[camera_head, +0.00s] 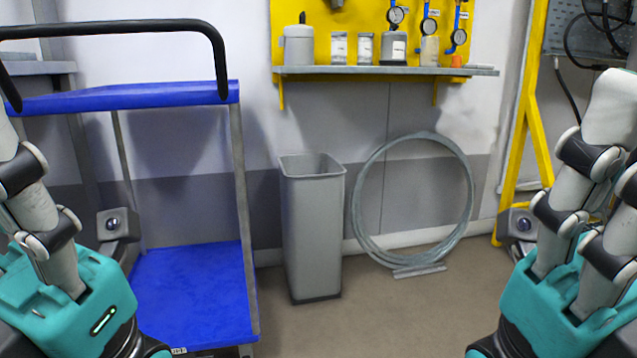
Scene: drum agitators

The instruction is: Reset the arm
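My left arm, white and grey with black joints and a teal housing, comes in at the lower left edge. My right arm, with the same look, comes in at the lower right edge. Neither arm's fingertips show, so both grippers are out of view. Both arms stand apart from the wall and the bin.
A blue two-level cart (190,290) with a black handle (130,28) stands at left. A grey bin (312,230) and grey hoops (471,190) stand by the wall. A shelf (340,71) holds containers. A yellow frame (525,120) is at right. Floor (400,315) is clear.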

